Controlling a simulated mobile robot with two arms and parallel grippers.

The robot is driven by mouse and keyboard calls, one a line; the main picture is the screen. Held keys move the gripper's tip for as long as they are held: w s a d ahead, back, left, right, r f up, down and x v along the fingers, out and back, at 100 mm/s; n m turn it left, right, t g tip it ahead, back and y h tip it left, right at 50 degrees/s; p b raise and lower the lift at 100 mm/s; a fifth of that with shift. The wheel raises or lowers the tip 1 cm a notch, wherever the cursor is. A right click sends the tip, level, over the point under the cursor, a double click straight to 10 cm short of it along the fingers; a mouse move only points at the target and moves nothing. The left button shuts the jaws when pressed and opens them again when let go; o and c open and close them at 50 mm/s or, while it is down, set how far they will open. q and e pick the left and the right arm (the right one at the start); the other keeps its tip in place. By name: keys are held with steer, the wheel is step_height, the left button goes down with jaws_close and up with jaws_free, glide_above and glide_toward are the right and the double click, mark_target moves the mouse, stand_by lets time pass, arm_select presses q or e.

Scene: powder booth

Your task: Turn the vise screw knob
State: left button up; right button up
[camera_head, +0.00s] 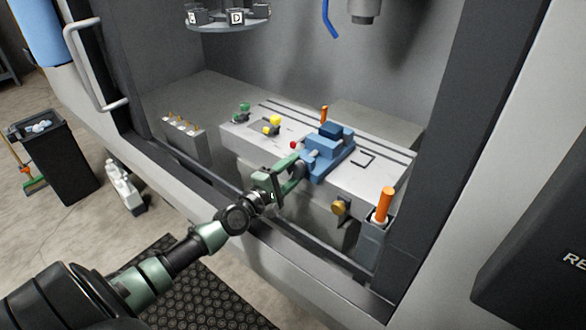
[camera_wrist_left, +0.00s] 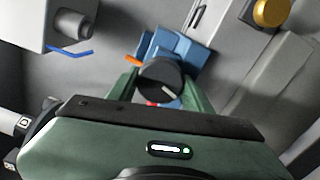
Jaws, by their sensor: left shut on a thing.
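The blue vise (camera_head: 331,158) sits on the grey slotted machine table, and it also shows in the left wrist view (camera_wrist_left: 182,52). My left gripper (camera_head: 297,165) reaches in from the front left, at the near left side of the vise. In the left wrist view its green fingers (camera_wrist_left: 161,86) are shut on the black round vise screw knob (camera_wrist_left: 160,80), which has a white mark on its face. In the head view the gripper mostly hides the knob. My right gripper is in neither view.
The slotted table (camera_head: 385,178) also carries a yellow-topped part (camera_head: 271,125) and a green part (camera_head: 241,112). A red ball (camera_head: 294,145) is close beside the gripper. An orange handle (camera_head: 384,205) stands at right; a yellow knob (camera_head: 339,208) is below the table's front edge.

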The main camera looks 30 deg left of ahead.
arm_select(q)
steer(key=m, duration=0.5)
steer(key=shift+m+p, duration=0.3)
steer(key=shift+p, duration=0.1)
steer(key=m+p, duration=0.1)
steer(key=m, duration=0.4)
steer(key=shift+d+m, duration=0.1)
steer(key=shift+m, duration=0.3)
steer(key=o, duration=1.4)
steer(key=shift+r, duration=0.1)
steer(key=s, duration=0.5)
steer(key=s+b, duration=0.1)
steer(key=s, duration=0.1)
steer(key=shift+s+a, duration=0.3)
steer(key=shift+s, duration=0.1)
